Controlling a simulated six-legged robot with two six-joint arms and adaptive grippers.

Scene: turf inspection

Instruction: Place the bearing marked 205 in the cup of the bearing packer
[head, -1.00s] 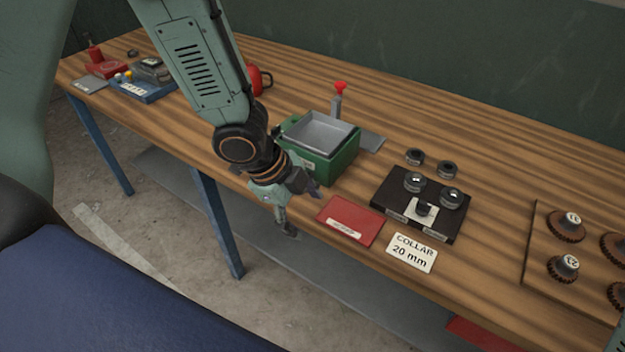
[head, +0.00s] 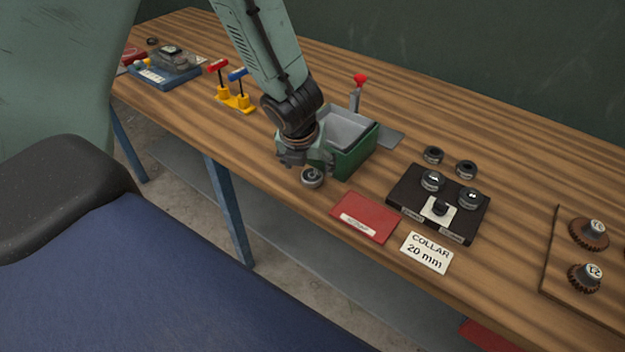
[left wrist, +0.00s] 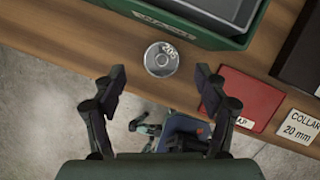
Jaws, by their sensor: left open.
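The bearing marked 205 (left wrist: 161,59) lies flat on the bench near the front edge, its number readable in the left wrist view. In the head view it is a small grey ring (head: 312,177) just below my left gripper (head: 303,161). In the left wrist view my left gripper (left wrist: 160,90) is open and empty, its fingers apart on either side of the bearing's line, with the bearing beyond the tips. I cannot tell for sure which device is the bearing packer; a red device (head: 133,56) is partly cut off by my body at the far left. My right gripper is not in view.
A green bin (head: 355,157) with a grey tray stands close behind the bearing. A red mat (head: 364,217), a COLLAR 20 mm card (head: 426,253) and a black board (head: 405,198) with rings lie to the right. A yellow stand (head: 235,101) with red and blue handles is left.

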